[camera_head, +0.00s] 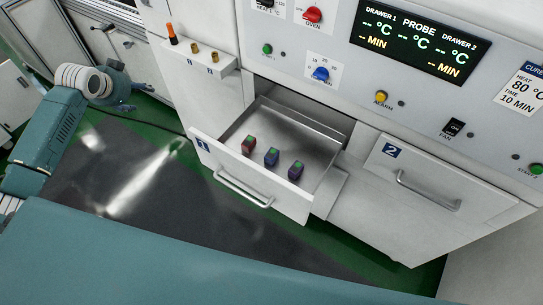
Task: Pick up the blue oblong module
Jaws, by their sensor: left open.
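The blue oblong module (272,157) stands in the open drawer 1, in the middle of a row of three. A reddish-brown module (249,146) is to its left and a purple one (296,171) to its right. Each shows a green patch on top. My left gripper (137,97) is open and empty, outside the drawer to its upper left, well away from the modules. My right gripper is not in view.
The open metal drawer (312,126) has a raised front with a handle (243,190). Closed drawer 2 (440,186) is to its right. A small shelf (203,62) with an orange-topped item and brass fittings juts out upper left. The drawer's floor behind the modules is bare.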

